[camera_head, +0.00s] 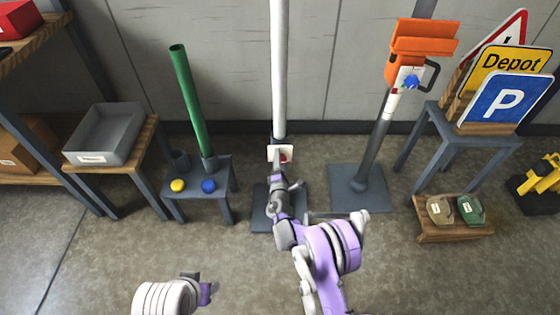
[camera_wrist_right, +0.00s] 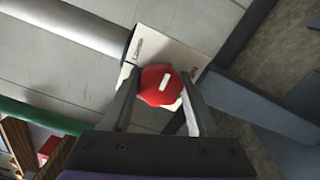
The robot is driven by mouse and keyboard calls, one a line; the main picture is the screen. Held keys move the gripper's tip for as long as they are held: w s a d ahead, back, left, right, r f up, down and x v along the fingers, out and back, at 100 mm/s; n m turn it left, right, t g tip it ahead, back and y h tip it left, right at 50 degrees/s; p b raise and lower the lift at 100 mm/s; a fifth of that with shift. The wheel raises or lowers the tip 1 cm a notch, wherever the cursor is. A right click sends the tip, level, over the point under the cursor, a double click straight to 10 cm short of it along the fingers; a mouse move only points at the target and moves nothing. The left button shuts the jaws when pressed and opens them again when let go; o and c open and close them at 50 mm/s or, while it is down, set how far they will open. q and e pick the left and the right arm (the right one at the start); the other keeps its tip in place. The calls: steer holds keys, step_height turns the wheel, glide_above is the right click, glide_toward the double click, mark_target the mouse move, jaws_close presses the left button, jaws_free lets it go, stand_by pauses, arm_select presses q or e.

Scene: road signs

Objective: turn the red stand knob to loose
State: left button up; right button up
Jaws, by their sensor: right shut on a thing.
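The red stand knob (camera_wrist_right: 161,86) sits on a white plate (camera_wrist_right: 171,47) on the stand of the white pole; a white line marks its face. Dark marks show on the plate, too small to read. In the head view the knob (camera_head: 284,156) is a small red patch, mostly hidden by my right gripper (camera_head: 278,168). That gripper is shut on the knob, one finger on each side of it in the wrist view. My left gripper (camera_head: 207,289) is low in the head view, away from the stand; its jaws are not clear.
A green pole (camera_head: 189,100) stands left, by a small table with a yellow and a blue knob. An orange sign head (camera_head: 421,48) on a grey pole stands right. Road signs (camera_head: 506,98) lean on a table at far right. A grey tray (camera_head: 105,133) is left.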

steer(key=n+b, duration=0.1)
steer(key=n, duration=0.2)
steer(key=shift+n, duration=0.4)
steer(key=n, duration=0.3)
steer(key=shift+b, duration=0.3)
steer(key=n, duration=1)
steer(key=o, duration=1.4)
steer(key=shift+s, duration=0.1)
